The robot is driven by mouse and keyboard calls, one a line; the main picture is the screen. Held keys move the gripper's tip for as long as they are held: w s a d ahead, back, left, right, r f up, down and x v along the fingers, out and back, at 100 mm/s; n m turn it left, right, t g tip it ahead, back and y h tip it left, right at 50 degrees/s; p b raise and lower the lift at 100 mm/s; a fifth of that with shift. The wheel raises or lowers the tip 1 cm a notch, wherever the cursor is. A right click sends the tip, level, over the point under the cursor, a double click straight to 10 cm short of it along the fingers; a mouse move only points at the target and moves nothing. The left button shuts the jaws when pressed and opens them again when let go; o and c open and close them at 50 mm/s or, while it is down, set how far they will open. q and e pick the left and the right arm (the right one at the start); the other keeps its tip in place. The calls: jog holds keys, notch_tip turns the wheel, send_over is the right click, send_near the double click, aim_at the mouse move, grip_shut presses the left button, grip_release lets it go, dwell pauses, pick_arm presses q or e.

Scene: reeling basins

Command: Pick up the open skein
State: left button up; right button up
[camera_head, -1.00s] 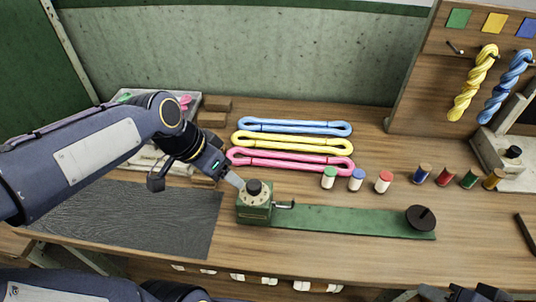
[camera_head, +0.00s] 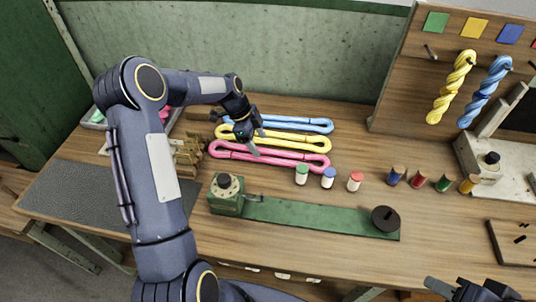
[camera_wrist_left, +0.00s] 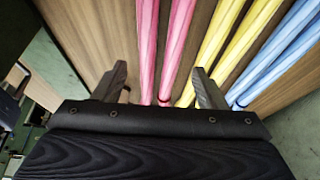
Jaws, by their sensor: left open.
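Three open skeins lie side by side on the table: blue (camera_head: 300,124), yellow (camera_head: 290,138) and pink (camera_head: 285,158). My left gripper (camera_head: 254,143) is over their left part, covering some of the yellow and pink skeins. In the left wrist view my left gripper (camera_wrist_left: 160,88) is open, with the pink skein (camera_wrist_left: 163,45) running between its fingers. The yellow skein (camera_wrist_left: 232,40) passes by the right finger, and the blue skein (camera_wrist_left: 285,55) is farther right. I see no grip on any skein. My right gripper (camera_head: 470,290) is at the bottom right, partly cut off.
A green winder (camera_head: 226,195) with a long green base (camera_head: 320,215) stands in front of the skeins. Several thread spools (camera_head: 328,178) stand to the right. Twisted yellow (camera_head: 452,87) and blue (camera_head: 485,92) skeins hang on a board. A dark mat (camera_head: 95,195) lies left.

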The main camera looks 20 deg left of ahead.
aim_at(265, 151)
pick_arm(q)
jog(key=p+x, duration=0.1)
jog(key=x, duration=0.1)
jog(key=p+x, duration=0.1)
jog(key=x, duration=0.1)
jog(key=shift+w+d+f, duration=0.1)
jog(key=shift+d+f, duration=0.05)
jog(key=shift+d, duration=0.25)
jog(key=shift+d+f, duration=0.1)
jog(key=shift+f, duration=0.3)
jog(key=shift+c, duration=0.2)
jog(key=c, duration=0.7)
